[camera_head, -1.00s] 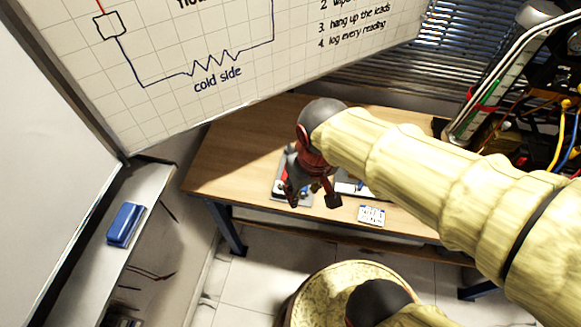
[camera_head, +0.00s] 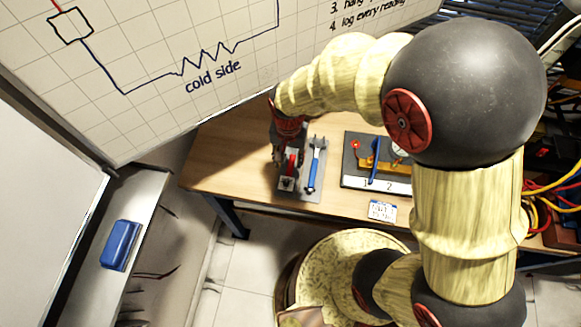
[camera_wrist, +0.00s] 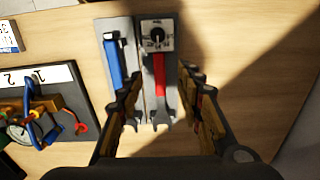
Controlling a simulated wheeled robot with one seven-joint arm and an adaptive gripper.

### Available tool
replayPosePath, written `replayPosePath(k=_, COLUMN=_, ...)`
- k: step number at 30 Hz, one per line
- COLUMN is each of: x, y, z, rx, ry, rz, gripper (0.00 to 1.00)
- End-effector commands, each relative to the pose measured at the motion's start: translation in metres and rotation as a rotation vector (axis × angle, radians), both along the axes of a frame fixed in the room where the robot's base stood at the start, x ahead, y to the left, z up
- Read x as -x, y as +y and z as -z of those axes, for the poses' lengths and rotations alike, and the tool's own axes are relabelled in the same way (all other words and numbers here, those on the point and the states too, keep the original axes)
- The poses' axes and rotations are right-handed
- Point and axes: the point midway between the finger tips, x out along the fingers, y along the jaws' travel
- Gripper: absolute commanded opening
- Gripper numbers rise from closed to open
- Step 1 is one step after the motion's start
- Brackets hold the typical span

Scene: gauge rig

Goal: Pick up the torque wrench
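A red-handled wrench with an open jaw and a square dial block (camera_wrist: 160,75) lies on a grey tray (camera_wrist: 185,20); it looks like the torque wrench. In the head view, its red handle (camera_head: 291,163) shows just below my gripper (camera_head: 286,145). A blue-handled wrench (camera_wrist: 114,62) lies beside it on the same tray, and also shows in the head view (camera_head: 315,168). In the wrist view, my gripper (camera_wrist: 161,88) is open, with a finger on either side of the red wrench. I cannot tell whether they touch it.
A numbered board (camera_head: 349,180) with a gauge and blue and orange parts stands right of the tray. A small white card (camera_head: 382,211) lies near the table's front edge. The wooden table (camera_head: 225,150) is clear left of the tray. A whiteboard (camera_head: 150,60) stands close behind.

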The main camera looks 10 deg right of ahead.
Motion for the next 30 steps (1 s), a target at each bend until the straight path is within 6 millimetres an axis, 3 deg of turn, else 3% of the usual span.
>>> replayPosePath(k=15, x=-0.006, y=-0.003, z=0.057, rx=0.000, ry=0.000, rz=-0.001, gripper=0.36)
replayPosePath(k=22, x=-0.006, y=-0.003, z=0.057, rx=-0.001, ry=-0.001, rz=-0.002, gripper=0.36)
replayPosePath(k=30, x=-0.006, y=-0.003, z=0.057, rx=-0.001, ry=-0.001, rz=-0.002, gripper=0.21)
